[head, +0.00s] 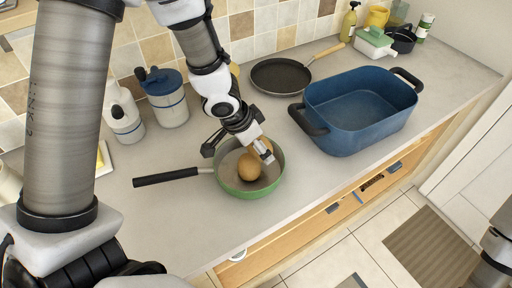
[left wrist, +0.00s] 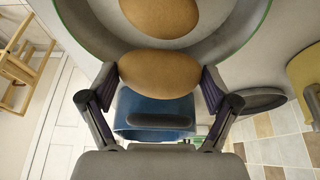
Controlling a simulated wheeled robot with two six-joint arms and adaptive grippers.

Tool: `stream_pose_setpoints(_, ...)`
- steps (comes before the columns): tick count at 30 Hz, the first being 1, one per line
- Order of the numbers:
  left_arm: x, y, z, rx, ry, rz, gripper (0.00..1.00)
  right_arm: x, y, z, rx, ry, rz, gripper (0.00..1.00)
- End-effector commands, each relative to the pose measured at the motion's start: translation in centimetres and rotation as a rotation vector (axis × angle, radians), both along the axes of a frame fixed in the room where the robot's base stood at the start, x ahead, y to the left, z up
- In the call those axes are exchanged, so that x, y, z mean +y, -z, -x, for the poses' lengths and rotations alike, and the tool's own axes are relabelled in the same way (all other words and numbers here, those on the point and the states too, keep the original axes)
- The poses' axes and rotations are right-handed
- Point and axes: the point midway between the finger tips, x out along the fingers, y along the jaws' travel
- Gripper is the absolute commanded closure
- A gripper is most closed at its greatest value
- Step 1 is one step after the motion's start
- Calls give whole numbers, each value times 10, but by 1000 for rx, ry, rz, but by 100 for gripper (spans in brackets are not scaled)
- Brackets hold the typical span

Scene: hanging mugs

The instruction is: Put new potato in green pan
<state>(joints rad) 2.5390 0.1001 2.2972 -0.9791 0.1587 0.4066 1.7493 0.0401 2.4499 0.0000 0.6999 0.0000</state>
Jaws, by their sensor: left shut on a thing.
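The green pan (head: 277,176) has a grey inside, a green outer wall and a black handle pointing left; its rim also shows in the left wrist view (left wrist: 254,32). One brown potato (head: 248,168) lies in the pan; it also shows at the top of the left wrist view (left wrist: 160,14). My left gripper (head: 263,152) is over the pan and shut on a second brown potato (left wrist: 160,75), held between both fingers. In the head view the gripper mostly hides this held potato. I cannot tell whether it touches the pan. My right gripper is out of view.
A large blue pot (head: 362,122) stands right of the pan. A dark frying pan (head: 280,77) lies behind. White and blue canisters (head: 166,100) stand at the back left. The counter's front edge runs just before the pan.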

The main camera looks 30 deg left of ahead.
Motion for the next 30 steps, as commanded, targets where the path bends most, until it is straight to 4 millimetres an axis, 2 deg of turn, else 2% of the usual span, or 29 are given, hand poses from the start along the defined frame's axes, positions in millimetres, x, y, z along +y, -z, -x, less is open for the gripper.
stream_pose_setpoints(18,0,10,0,-1,0,0,52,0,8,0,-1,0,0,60)
stream_pose_setpoints(19,0,10,0,-1,0,0,6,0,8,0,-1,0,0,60)
stream_pose_setpoints(20,0,10,0,-1,0,0,0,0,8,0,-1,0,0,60)
stream_pose_setpoints(30,0,8,0,-1,0,0,0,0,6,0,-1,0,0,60)
